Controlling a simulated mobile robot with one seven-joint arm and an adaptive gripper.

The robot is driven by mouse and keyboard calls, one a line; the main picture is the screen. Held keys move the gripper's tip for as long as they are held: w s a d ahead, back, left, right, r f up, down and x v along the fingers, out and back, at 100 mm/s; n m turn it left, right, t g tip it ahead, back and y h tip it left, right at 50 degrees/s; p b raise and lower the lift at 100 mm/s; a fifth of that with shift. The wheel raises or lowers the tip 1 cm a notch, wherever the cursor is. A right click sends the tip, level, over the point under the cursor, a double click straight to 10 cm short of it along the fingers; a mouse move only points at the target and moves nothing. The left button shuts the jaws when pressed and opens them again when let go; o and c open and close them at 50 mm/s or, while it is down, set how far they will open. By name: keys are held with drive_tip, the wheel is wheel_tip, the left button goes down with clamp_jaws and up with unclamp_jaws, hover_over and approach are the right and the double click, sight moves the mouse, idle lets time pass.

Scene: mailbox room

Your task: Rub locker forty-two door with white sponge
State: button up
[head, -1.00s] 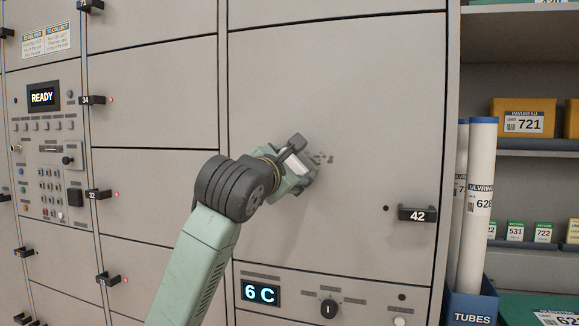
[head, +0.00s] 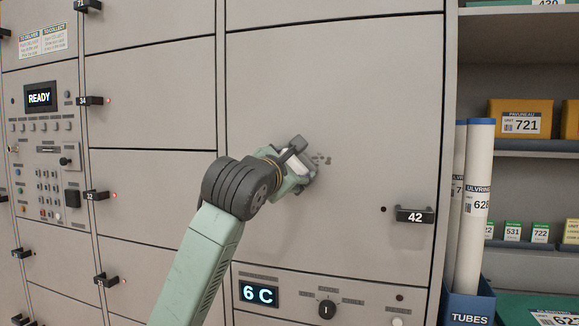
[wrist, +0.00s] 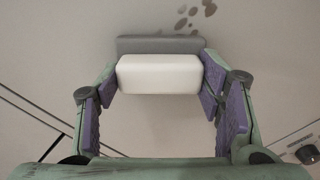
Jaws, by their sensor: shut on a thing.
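The locker forty-two door (head: 350,110) is a large grey, closed panel in the head view. Its black handle (head: 415,215) with the number 42 is at the lower right. Dark smudges (head: 321,159) mark the door just right of my gripper; they also show at the top of the wrist view (wrist: 195,14). My gripper (head: 300,165) is in front of the door's middle left. In the wrist view, its purple-padded fingers are shut on the white sponge (wrist: 158,74). A grey layer or shadow shows behind the sponge. I cannot tell whether the sponge touches the door.
Below the door is a panel with a "6 C" display (head: 260,294) and a black knob (head: 327,309). Handles of other lockers stick out at left, near a control panel (head: 45,150). At right, a blue bin (head: 468,305) holds tall tubes (head: 478,200) beside shelves.

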drive_tip(key=shift+d, duration=0.1)
drive_tip(key=shift+s+d+b, duration=0.25)
drive_tip(key=shift+d, duration=0.35)
drive_tip(key=shift+s+d+b, duration=0.2)
drive_tip(key=shift+s+d, duration=0.05)
drive_tip(key=shift+d, duration=0.35)
drive_tip(key=shift+s+d+b, duration=0.25)
drive_tip(key=shift+d, duration=0.35)
drive_tip(key=shift+s+d+b, duration=0.25)
drive_tip(key=shift+d+b, duration=0.15)
drive_tip(key=shift+d, duration=0.55)
drive_tip(key=shift+s+d+b, duration=0.2)
drive_tip(key=shift+d+b, duration=0.15)
drive_tip(key=shift+d, duration=0.6)
drive_tip(key=shift+a, duration=0.1)
drive_tip(key=shift+w+a, duration=0.45)
drive_tip(key=shift+a, duration=0.8)
drive_tip(key=shift+w+a, duration=0.4)
drive_tip(key=shift+a, duration=0.85)
drive_tip(key=shift+w+a, duration=0.45)
drive_tip(key=shift+a, duration=0.8)
drive_tip(key=shift+b+v, duration=1.2)
drive_tip(key=shift+v, duration=1.75)
